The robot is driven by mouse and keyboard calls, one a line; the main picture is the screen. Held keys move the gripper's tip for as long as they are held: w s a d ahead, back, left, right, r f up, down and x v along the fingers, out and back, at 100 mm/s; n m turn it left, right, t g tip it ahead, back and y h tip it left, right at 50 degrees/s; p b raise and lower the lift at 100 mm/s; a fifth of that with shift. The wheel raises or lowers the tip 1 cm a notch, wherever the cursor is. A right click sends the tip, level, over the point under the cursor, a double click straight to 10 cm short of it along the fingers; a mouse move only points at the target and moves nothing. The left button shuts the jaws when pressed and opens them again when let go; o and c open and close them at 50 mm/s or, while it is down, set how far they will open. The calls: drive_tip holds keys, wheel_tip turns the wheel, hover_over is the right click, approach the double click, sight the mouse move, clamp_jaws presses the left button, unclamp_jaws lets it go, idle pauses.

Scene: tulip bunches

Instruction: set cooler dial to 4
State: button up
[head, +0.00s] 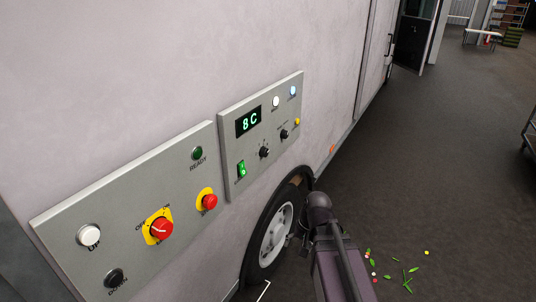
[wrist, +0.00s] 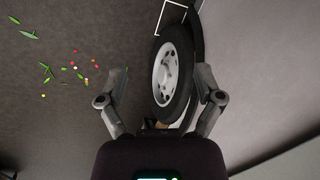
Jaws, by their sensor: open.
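The cooler panel (head: 232,160) is a grey plate on the side of a pale vehicle in the head view. Its display (head: 249,121) reads 8C in green. A black dial (head: 264,152) sits below the display, and a smaller black knob (head: 284,134) is to its right. Their markings are too small to read. My gripper (wrist: 161,78) is open and empty in the wrist view, its fingers apart with the wheel behind them. In the head view my arm is low, right of and below the panel, apart from the dial. The panel is not in the wrist view.
A second panel (head: 130,220) with a red rotary switch (head: 161,229) and several buttons is at left. A green rocker switch (head: 241,169) is below the display. The vehicle's wheel (head: 277,235) is beneath. Leaves and petals (head: 408,278) lie on open floor (head: 440,180).

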drive_tip(key=w+a+r+m+t+y, duration=0.2)
drive_tip(key=w+r+m+y, duration=0.1)
drive_tip(key=w+m+y, duration=0.3)
drive_tip(key=m+t+y+b, duration=0.1)
drive_tip(key=m+t+y, duration=0.6)
drive_tip(key=m, duration=0.9)
approach(267, 152)
drive_tip(key=s+d+t+h, duration=0.1)
drive_tip(key=s+d, duration=0.2)
drive_tip(key=shift+s+r, duration=0.1)
drive_tip(key=shift+r, duration=0.05)
drive_tip(key=shift+a+n, duration=0.1)
drive_tip(key=shift+n, duration=0.2)
drive_tip(key=x, duration=1.3)
drive_tip(key=shift+w+a, duration=0.25)
drive_tip(key=c, duration=1.2)
